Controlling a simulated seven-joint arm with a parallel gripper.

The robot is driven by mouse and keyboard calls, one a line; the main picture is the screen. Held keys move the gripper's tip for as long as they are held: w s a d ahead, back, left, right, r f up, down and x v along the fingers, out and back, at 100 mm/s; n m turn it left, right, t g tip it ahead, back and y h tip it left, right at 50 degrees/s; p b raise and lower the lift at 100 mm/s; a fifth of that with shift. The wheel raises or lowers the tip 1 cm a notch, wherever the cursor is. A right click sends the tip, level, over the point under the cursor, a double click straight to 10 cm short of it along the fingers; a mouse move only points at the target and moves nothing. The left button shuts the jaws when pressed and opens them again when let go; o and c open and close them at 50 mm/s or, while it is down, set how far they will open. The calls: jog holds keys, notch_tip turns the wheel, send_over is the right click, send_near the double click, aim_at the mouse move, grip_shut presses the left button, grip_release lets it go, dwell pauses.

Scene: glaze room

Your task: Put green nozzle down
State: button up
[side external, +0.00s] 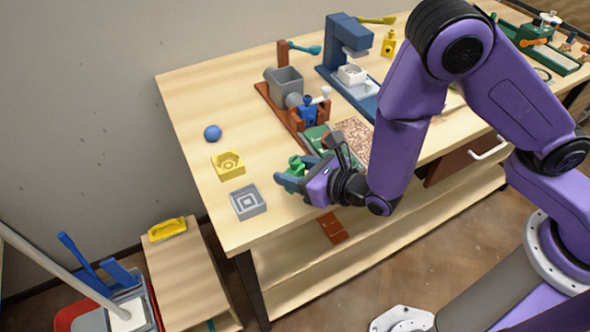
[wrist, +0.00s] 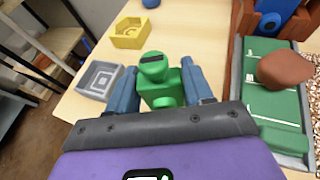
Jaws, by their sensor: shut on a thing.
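The green nozzle (wrist: 158,78) is between the two blue fingers of my gripper (wrist: 163,88) in the wrist view, and the fingers are shut on it. In the side view the nozzle (side external: 296,162) shows at my gripper (side external: 296,174), over the near left part of the table. Whether the nozzle touches the table cannot be told. A grey square holder (side external: 247,202) with a nested square pattern lies just left of my gripper. A yellow holder (side external: 228,166) with a shaped recess lies behind it. Both look empty.
A blue ball (side external: 212,132) lies behind the yellow holder. A green tray with a brown piece (wrist: 287,69) is right of my gripper in the wrist view. A grey-bodied machine (side external: 285,82) stands behind. The table's left corner is mostly clear.

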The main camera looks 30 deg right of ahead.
jog(key=shift+f, duration=0.25)
jog(key=o, duration=1)
jog(key=shift+o, duration=0.2)
jog(key=shift+r, duration=0.1)
jog(key=v, duration=1.2)
jog(key=shift+d, duration=0.1)
